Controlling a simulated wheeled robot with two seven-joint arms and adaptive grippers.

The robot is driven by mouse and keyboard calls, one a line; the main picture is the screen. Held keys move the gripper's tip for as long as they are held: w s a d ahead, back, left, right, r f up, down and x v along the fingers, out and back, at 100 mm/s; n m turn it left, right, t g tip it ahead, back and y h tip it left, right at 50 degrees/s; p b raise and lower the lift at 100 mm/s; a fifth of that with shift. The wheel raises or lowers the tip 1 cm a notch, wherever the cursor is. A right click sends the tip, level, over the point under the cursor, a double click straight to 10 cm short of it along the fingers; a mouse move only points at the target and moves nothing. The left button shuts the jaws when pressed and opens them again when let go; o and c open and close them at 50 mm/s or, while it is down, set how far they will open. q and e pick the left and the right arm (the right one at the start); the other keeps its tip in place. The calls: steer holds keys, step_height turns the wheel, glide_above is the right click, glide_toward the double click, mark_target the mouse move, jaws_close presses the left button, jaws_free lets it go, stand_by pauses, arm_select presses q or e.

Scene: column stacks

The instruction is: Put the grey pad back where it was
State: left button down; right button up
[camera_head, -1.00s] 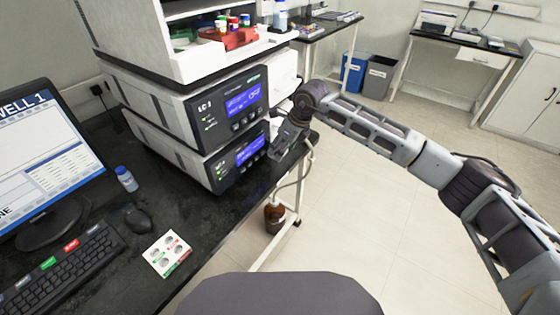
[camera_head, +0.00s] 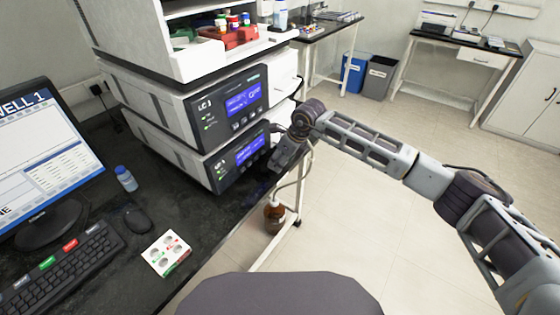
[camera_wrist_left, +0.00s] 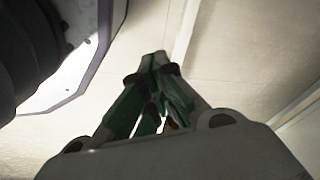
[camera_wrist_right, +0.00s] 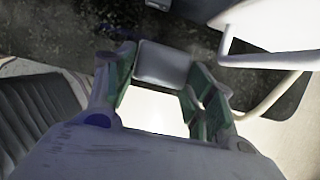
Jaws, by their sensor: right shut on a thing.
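The grey pad (camera_wrist_right: 162,65) is a flat, rounded square between the fingertips of my right gripper (camera_wrist_right: 160,72) in the right wrist view. The gripper is shut on it. In the head view my right gripper (camera_head: 284,158) is by the right end of the lower LC unit, near the bench edge. The pad cannot be made out there. My left gripper (camera_wrist_left: 157,58) has its fingertips together, with nothing visible held, in the left wrist view. It is out of the head view.
Two stacked LC units (camera_head: 225,105) stand on the black bench (camera_head: 215,220). A white shelf (camera_head: 185,60) with vials tops them. Open floor is right.

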arm_select(q)
steer(key=shift+w+d+r, duration=0.2)
steer(key=shift+w+r, duration=0.25)
steer(key=shift+r, duration=0.05)
arm_select(e)
steer(key=shift+w+a+f, duration=0.25)
steer(key=shift+a+f, duration=0.1)
steer(key=shift+f, duration=0.25)
arm_select(q)
steer(key=shift+s+f, duration=0.1)
steer(key=shift+s, duration=0.05)
steer(key=shift+s+f, duration=0.1)
steer(key=shift+s, duration=0.15)
arm_select(e)
steer(key=shift+f, duration=0.1)
steer(key=o, duration=0.9)
arm_select(q)
steer(key=shift+w+r, duration=0.2)
arm_select(e)
steer(key=shift+d+r, duration=0.1)
steer(key=shift+r, duration=0.2)
arm_select(q)
steer(key=shift+s+a+f+p, duration=0.2)
steer(key=shift+a+f, duration=0.1)
steer(key=shift+f, duration=0.3)
steer(key=shift+s+a+f+p, duration=0.1)
steer(key=shift+a+f+p, duration=0.15)
steer(key=shift+f, duration=0.3)
arm_select(e)
steer(key=shift+v, duration=5.8)
